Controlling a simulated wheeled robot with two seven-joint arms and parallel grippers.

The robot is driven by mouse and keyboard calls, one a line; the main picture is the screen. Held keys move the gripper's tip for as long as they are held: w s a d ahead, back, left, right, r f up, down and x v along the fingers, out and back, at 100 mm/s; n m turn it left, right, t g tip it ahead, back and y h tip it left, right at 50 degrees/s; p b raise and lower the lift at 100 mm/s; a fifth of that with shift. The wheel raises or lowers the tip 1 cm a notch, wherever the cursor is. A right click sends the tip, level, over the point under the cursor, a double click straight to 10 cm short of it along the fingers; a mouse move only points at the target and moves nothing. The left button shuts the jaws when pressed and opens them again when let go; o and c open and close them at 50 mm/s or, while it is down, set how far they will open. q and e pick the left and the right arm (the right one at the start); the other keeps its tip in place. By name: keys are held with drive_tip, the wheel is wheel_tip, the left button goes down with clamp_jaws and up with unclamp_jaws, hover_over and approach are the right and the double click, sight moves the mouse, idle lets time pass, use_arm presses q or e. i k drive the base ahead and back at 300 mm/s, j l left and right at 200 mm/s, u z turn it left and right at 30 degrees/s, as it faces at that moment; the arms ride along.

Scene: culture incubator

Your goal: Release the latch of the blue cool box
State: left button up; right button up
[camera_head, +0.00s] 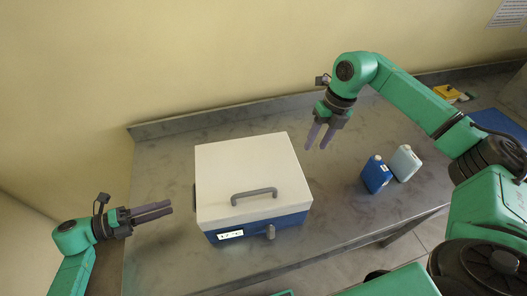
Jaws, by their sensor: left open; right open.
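The blue cool box (256,228) stands on the metal table with its white lid (245,165) down. A grey handle (254,196) is on the lid near the front. A grey latch (270,232) sits on the front face, right of a small white display (231,234). My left gripper (170,209) is open and empty, left of the box and apart from it. My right gripper (318,147) is open and empty, above the table to the right of the box's far part.
A dark blue bottle (376,175) and a pale blue bottle (404,163) stand on the table (160,170) right of the box. A yellow item (446,92) lies at the far right. The table is clear between the box and the bottles.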

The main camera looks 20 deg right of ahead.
sight(270, 229)
drive_tip(key=k, duration=1.5)
